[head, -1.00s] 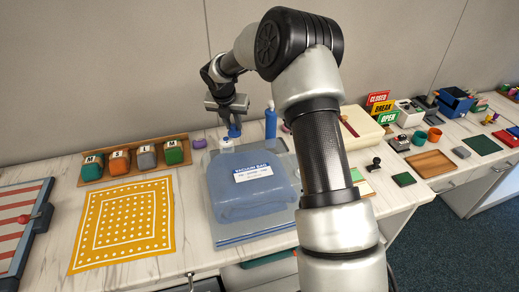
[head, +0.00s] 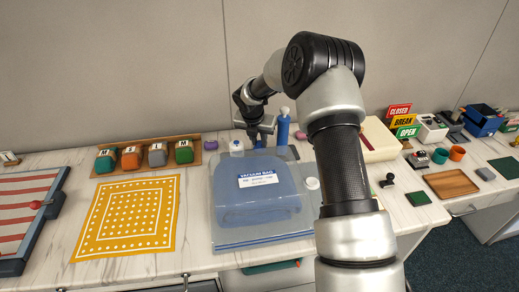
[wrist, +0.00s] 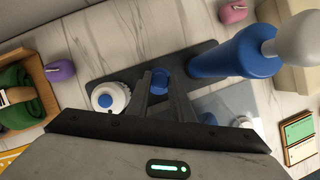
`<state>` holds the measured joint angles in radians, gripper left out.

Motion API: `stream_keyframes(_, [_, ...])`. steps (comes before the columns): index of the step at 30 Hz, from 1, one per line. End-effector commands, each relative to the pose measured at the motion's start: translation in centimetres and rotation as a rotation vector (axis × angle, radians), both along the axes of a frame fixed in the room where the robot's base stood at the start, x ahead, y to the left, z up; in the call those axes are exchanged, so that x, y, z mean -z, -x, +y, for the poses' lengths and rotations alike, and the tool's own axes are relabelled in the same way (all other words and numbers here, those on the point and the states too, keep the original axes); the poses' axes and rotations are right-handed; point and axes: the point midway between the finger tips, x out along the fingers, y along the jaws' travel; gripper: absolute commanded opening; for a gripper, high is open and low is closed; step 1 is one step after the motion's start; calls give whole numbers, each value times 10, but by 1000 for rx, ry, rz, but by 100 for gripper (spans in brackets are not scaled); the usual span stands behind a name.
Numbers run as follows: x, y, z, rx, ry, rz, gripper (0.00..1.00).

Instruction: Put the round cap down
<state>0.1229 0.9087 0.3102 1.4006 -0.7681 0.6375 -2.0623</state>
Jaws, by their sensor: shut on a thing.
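My gripper (head: 262,136) is at the back of the table, behind the vacuum bag. It is shut on the small blue round cap (head: 259,145), which is partly hidden by the fingers in the head view. In the wrist view, the fingers (wrist: 160,92) close on the blue cap (wrist: 159,78) over a dark grey mat (wrist: 135,67). Whether the cap touches the mat I cannot tell. A white round piece with a blue centre (wrist: 109,97) stands to the left of the cap. The blue vacuum bag (head: 258,205) lies in front, with a white disc (head: 312,183) on its right side.
A blue bottle with a pale top (head: 283,130) stands close to the right of my gripper. A wooden tray of rolled bundles (head: 130,165) and a yellow patterned cloth (head: 127,215) are at left. A cream box (head: 377,140) stands at right.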

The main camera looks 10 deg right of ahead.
Motion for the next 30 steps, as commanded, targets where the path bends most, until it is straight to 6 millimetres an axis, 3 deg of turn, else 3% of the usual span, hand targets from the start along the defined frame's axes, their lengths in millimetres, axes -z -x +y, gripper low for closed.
stream_keyframes(8, [34,0,0,-1,1,-1,0])
stream_keyframes(18, [39,0,0,0,0,-1,0])
stream_keyframes(19, [39,0,0,0,0,-1,22])
stream_keyframes(22, [38,0,0,0,0,-1,39])
stream_keyframes(30, [38,0,0,0,0,-1,39])
